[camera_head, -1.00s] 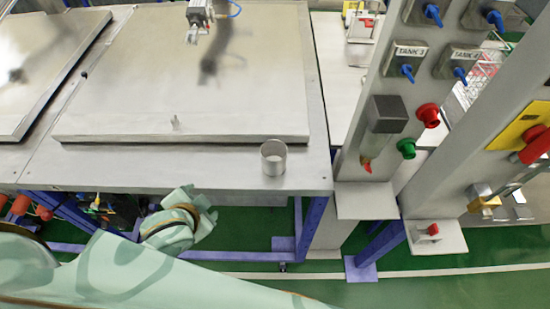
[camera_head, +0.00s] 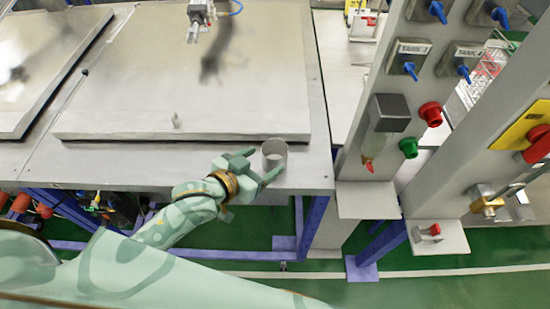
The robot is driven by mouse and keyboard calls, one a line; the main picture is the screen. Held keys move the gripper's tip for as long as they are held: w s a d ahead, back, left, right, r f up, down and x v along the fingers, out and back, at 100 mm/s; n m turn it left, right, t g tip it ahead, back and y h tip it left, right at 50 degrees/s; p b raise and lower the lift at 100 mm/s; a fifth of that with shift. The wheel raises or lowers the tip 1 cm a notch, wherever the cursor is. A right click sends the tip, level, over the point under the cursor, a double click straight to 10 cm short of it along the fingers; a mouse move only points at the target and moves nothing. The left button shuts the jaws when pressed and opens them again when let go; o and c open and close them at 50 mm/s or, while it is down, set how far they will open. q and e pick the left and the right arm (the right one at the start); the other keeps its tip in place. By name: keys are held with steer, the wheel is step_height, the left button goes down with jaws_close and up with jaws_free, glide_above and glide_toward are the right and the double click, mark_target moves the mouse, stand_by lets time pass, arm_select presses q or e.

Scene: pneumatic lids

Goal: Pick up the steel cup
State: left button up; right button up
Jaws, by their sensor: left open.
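The steel cup (camera_head: 275,152) stands upright on the metal table (camera_head: 306,178) near its front right corner. My left gripper (camera_head: 253,168) reaches in from the lower left with its two fingers spread open. One finger is at the cup's left side and the other is in front of the cup's lower right side. The cup appears to lie at or between the fingertips; I cannot tell whether they touch it. My right gripper is not in view.
A large metal lid (camera_head: 180,80) with a small knob (camera_head: 177,121) lies behind the cup. A pneumatic cylinder (camera_head: 198,12) hangs over it. A control panel (camera_head: 392,110) with blue knobs and red and green buttons stands to the right.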

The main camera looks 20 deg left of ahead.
mark_target(282, 149)
arm_select(q)
steer(key=b+x, duration=0.1)
steer(key=x, duration=0.6)
steer(key=shift+w, duration=0.1)
steer(key=shift+c, duration=0.9)
steer(key=c, duration=0.6)
steer(key=shift+r, duration=0.1)
